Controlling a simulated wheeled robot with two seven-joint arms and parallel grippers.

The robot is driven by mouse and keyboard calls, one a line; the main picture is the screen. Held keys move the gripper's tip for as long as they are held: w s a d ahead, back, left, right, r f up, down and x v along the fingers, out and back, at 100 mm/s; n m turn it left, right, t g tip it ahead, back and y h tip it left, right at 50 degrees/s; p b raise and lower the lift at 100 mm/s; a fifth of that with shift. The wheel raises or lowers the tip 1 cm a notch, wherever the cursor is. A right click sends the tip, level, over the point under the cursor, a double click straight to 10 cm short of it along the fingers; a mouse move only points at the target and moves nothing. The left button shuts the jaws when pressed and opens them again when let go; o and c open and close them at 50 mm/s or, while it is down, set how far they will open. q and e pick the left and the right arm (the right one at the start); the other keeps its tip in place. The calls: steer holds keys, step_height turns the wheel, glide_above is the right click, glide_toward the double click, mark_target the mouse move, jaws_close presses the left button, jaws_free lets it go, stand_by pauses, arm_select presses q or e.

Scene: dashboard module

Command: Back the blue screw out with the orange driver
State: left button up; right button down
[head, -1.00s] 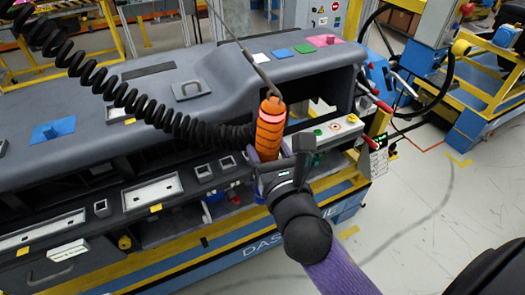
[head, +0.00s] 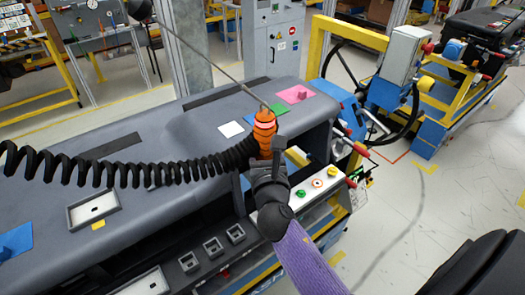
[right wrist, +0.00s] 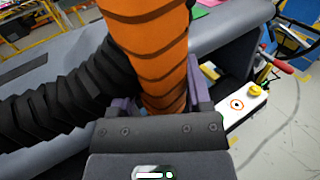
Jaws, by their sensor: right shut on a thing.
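The orange driver (head: 264,122) is upright in my right gripper (head: 266,162), hanging from a thin cable, with a black coiled hose at its side. In the right wrist view its ribbed orange body (right wrist: 152,50) fills the middle, and my right gripper (right wrist: 160,108) is shut around its lower part. The driver's tip is hidden. A blue patch with a raised blue piece (head: 14,242) lies on the dashboard at the far left. I cannot make out the blue screw for certain. My left gripper is not in view.
The grey dashboard module (head: 190,132) stretches across the left and middle. White (head: 231,129), green (head: 278,109) and pink (head: 296,94) patches lie on its top. A button panel (head: 317,184) sits on the front right. Open floor (head: 440,220) lies to the right.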

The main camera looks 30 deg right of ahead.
steer(key=shift+r+p, duration=0.1)
steer(key=shift+p, duration=0.2)
step_height(320, 180, down, 7)
steer(key=b, duration=0.5)
steer(key=shift+b, duration=0.4)
steer(key=shift+r, duration=0.1)
